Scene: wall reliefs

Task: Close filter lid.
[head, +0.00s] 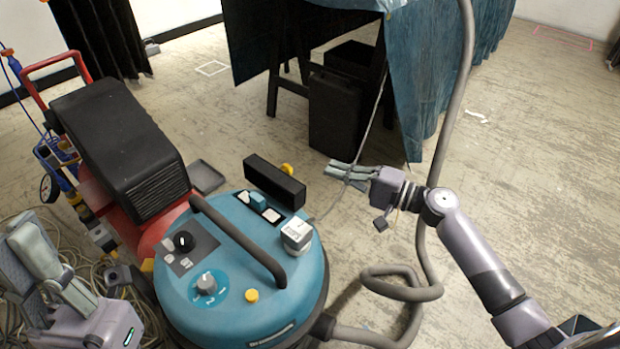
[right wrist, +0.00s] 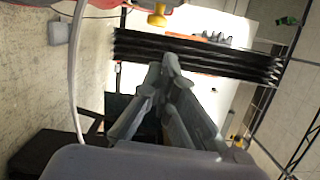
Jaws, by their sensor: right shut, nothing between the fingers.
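The blue round vacuum (head: 235,270) stands at the lower middle of the head view. A black rectangular flap (head: 275,181), which looks like the filter lid, stands raised at its far edge beside a yellow knob (head: 287,169). My left gripper (head: 32,268) is at the lower left, fingers apart and empty.
A black and red machine (head: 120,150) stands left of the vacuum. A grey hose (head: 420,270) loops on the floor at right. A blue-draped table (head: 430,80) with a black case (head: 335,112) stands behind. Cables lie at lower left.

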